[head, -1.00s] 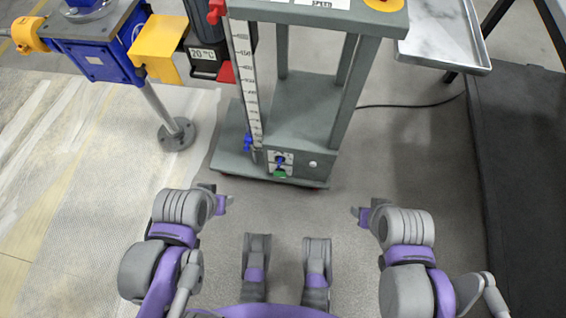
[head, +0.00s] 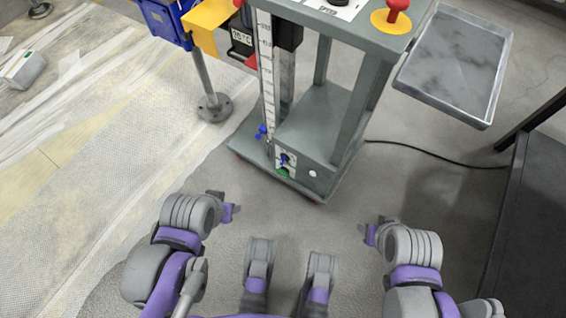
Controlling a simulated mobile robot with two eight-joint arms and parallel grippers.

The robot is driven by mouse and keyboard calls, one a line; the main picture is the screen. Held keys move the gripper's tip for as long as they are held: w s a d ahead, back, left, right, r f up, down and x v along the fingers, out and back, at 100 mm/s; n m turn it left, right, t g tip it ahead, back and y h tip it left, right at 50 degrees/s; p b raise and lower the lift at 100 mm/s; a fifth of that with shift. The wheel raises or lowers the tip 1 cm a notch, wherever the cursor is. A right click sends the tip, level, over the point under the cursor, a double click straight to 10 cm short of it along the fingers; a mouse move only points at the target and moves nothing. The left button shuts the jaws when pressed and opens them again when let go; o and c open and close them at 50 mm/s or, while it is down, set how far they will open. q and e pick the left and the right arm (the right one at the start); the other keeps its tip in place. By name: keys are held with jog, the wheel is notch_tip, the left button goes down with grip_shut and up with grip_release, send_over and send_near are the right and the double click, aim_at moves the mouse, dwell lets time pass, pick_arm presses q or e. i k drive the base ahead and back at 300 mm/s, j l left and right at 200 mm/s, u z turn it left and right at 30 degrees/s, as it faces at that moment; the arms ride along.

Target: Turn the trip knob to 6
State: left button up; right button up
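A grey stand (head: 320,125) carries a small white panel with a blue knob (head: 284,159) and a green part (head: 282,171) low on its near face. A dark knob sits at the top edge of the stand beside a white "SPEED" label (head: 330,8). I cannot tell which is the trip knob, and no dial figures are readable. My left gripper (head: 228,208) is empty, in front of the stand and apart from it. My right gripper (head: 370,231) is empty, to the right and nearer me. Whether their fingers are open or shut is unclear.
A red button on a yellow disc (head: 397,8) tops the stand. A vertical scale (head: 266,70) has a blue pointer (head: 262,131). A metal tray (head: 456,65) juts out at right. A cable (head: 440,153) crosses the floor. Blue-yellow machinery stands at left. Floor before the stand is clear.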

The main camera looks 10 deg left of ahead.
aim_at(284, 158)
jog(key=l+u, duration=0.75)
jog(key=l, duration=0.25)
jog(key=l+u, duration=0.45)
jog(key=l, duration=0.15)
jog(key=l+u, duration=0.4)
jog(key=l, duration=0.25)
jog(key=k+j, duration=0.05)
